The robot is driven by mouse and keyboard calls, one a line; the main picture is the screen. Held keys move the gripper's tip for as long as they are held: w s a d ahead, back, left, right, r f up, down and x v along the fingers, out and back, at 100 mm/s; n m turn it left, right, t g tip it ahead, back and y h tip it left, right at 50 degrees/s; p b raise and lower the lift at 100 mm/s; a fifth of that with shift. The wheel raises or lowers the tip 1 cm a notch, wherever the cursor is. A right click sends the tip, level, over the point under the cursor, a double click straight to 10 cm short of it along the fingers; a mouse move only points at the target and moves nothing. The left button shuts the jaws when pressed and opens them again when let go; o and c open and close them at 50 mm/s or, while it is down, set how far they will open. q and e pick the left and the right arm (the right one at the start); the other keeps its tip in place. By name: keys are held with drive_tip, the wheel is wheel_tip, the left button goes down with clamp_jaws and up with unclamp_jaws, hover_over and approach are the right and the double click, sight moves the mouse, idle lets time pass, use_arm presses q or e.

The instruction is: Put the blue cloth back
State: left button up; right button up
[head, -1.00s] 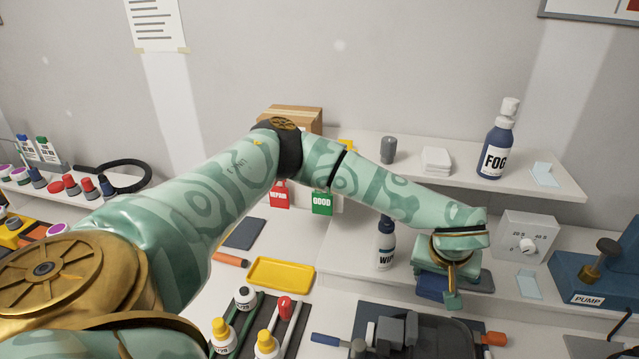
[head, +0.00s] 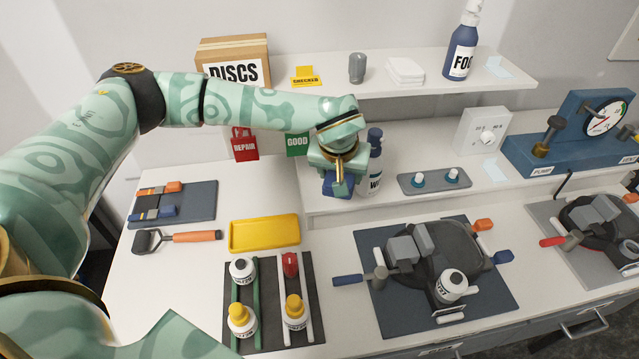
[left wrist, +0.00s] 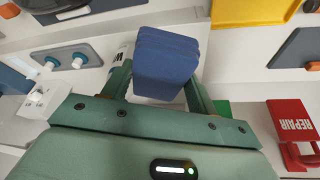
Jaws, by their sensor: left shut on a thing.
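The blue cloth (head: 337,186) is a folded, thick block. My left gripper (head: 339,176) is shut on it, with fingers pointing down, just left of the white-labelled blue wipe bottle (head: 375,165) in the head view. The gripper partly hides the cloth there. In the left wrist view the cloth (left wrist: 167,62) sits between the two green fingers of the gripper (left wrist: 155,90), and its folded layers show. I cannot tell how far it is above the raised white ledge (head: 400,208). My right gripper is not in view.
A yellow tray (head: 264,249) lies empty on the bench to the lower left of the cloth. Red REPAIR and green GOOD tags (head: 297,144) hang behind the gripper. A grey plate with two knobs (head: 435,190) lies right of the bottle. The upper shelf (head: 440,66) holds white cloths (head: 405,70).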

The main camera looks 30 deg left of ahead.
use_arm(q)
drive_tip(key=w+a+f, duration=0.1)
drive_tip(key=f, duration=0.1)
drive_tip(key=w+a+f, duration=0.1)
drive_tip(key=a, duration=0.1)
drive_tip(key=w+a+f, duration=0.1)
drive_tip(key=a+f, duration=0.1)
drive_tip(key=shift+a+f, duration=0.2)
drive_tip(key=shift+f, duration=0.15)
drive_tip(key=shift+w+a+f, duration=0.2)
drive_tip(key=shift+w+f, duration=0.1)
drive_tip(key=shift+f, duration=0.15)
drive_tip(key=shift+a+f, duration=0.2)
drive_tip(key=shift+f, duration=1.55)
drive_tip(key=o, duration=0.9)
drive_tip(key=shift+f, duration=0.1)
drive_tip(key=shift+o, duration=0.2)
drive_tip(key=shift+r, duration=0.35)
drive_tip(key=v, duration=1.1)
drive_tip(key=shift+s+r+p, duration=0.15)
drive_tip(key=shift+r+p, duration=0.1)
drive_tip(key=shift+p, duration=0.1)
